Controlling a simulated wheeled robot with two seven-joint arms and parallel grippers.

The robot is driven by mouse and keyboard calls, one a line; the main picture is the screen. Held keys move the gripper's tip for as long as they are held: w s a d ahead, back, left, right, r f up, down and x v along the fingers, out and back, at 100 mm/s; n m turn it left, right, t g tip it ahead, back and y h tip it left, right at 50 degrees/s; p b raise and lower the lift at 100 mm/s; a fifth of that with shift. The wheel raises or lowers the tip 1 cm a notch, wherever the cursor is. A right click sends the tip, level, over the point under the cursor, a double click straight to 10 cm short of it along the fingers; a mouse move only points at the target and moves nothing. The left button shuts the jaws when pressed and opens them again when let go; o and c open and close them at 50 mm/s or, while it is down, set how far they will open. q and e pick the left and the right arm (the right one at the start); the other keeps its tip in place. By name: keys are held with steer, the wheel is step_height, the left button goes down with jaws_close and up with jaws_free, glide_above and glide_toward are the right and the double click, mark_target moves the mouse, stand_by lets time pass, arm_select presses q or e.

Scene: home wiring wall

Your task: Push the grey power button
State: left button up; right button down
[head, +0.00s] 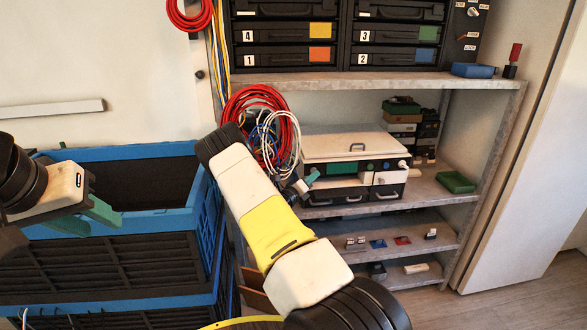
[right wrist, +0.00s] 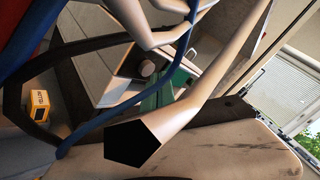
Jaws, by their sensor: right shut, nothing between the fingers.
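A white-lidded case (head: 345,143) with a dark front panel sits on the middle shelf. Small round parts show on its front, including a pale round one (head: 403,164) at the right; I cannot tell which is the grey power button. My right gripper (head: 311,178) is shut and empty at the left end of the case front, partly hidden by cables. In the right wrist view, its green fingers (right wrist: 168,92) show beside a small grey-brown round knob (right wrist: 147,67); contact is unclear. My left gripper (head: 95,222) is open and empty over the blue crate.
Red, white and blue cable coils (head: 262,118) hang by my right wrist, and cables cross close to the wrist camera. Blue crates (head: 130,153) are stacked at left. Numbered drawers (head: 285,55) stand above; a green tray (head: 455,182) is right of the case.

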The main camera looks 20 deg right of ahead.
steer(key=shift+s+a, duration=0.1)
steer(key=shift+s, duration=0.3)
steer(key=s+a, duration=0.1)
steer(key=s, duration=0.5)
steer(key=shift+a, duration=0.2)
